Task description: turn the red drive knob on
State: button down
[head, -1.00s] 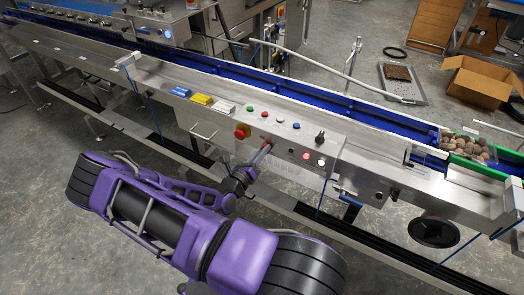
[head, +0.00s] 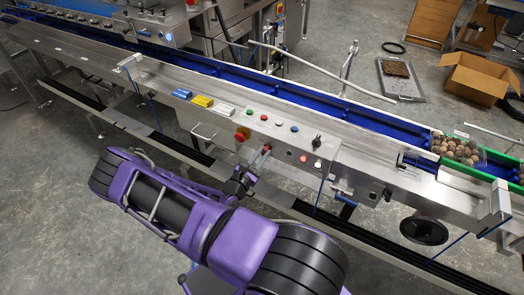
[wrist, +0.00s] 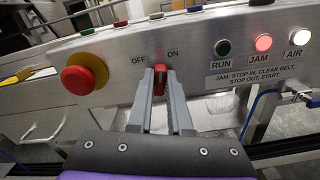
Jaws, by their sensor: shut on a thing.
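The red drive knob (wrist: 159,83) is on the steel control panel, below and between the printed words OFF and ON. My gripper (wrist: 160,75) is shut on it, one grey finger on each side, hiding part of it. The knob looks roughly upright in the wrist view; its exact setting is hard to tell. In the head view my gripper (head: 262,158) reaches the panel front from below.
A red emergency stop on a yellow collar (wrist: 85,75) is left of the knob. The RUN lamp (wrist: 222,47) looks unlit; the JAM lamp (wrist: 263,42) glows red and AIR (wrist: 299,37) white. A clamshell tray of brown items (head: 458,149) is on the conveyor at right.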

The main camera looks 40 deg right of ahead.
jog(key=shift+s+m+p, duration=0.1)
jog(key=shift+m+p, duration=0.6)
jog(key=shift+m, duration=1.2)
jog(key=c, duration=0.8)
grip_release()
jog(key=shift+c, duration=0.2)
jog(key=v, duration=1.7)
jog(key=shift+s+a+f, duration=0.1)
jog(key=shift+a, duration=0.05)
